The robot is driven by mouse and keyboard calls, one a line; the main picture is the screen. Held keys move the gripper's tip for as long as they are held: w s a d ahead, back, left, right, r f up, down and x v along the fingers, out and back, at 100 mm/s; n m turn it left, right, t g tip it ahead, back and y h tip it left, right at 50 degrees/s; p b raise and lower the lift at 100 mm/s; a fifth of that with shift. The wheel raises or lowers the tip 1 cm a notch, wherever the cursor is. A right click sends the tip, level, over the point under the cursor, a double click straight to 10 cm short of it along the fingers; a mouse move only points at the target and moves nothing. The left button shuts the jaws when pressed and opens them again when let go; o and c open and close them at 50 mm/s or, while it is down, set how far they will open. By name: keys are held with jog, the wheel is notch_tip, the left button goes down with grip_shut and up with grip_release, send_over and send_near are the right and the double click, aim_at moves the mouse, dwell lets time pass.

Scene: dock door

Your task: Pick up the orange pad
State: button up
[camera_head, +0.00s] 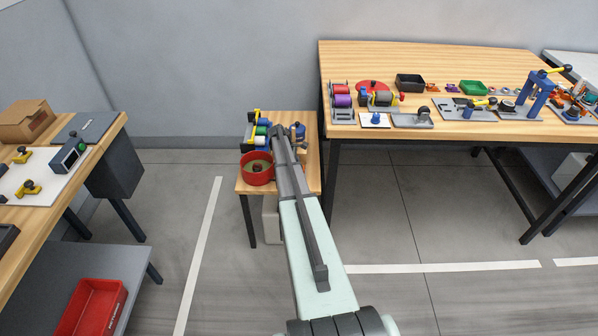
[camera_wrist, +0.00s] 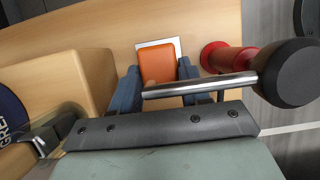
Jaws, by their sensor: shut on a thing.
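The orange pad (camera_wrist: 158,62) shows in the wrist view, with a white-edged square (camera_wrist: 174,43) behind it. My gripper (camera_wrist: 158,74) has one blue finger on each side of the pad and is shut on it. A metal bar with a large black knob (camera_wrist: 288,72) crosses in front of the fingers and hides the pad's near end. I cannot tell whether the pad is clear of the wood surface. In the head view my arm reaches over the small wooden table (camera_head: 247,187) and hides the pad.
A red spool-like thing (camera_wrist: 228,58) stands close right of the fingers. A wooden block (camera_wrist: 60,80) is at the left. On the small table are a red round bowl (camera_head: 257,170) and several coloured spools. A larger bench (camera_head: 425,55) with fixtures stands to the right; another bench is at left.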

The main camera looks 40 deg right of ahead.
jog(key=shift+r, duration=0.15)
jog(key=shift+c, duration=0.4)
jog(key=shift+r, duration=0.25)
jog(key=w+a, duration=0.1)
jog(key=w+a+r, duration=0.1)
jog(key=w+a, duration=0.1)
jog(key=shift+r, duration=0.3)
notch_tip(320, 180, up, 13)
jog(key=shift+f, duration=0.2)
jog(key=shift+d, duration=0.1)
jog(key=o, duration=0.5)
jog(key=c, duration=0.6)
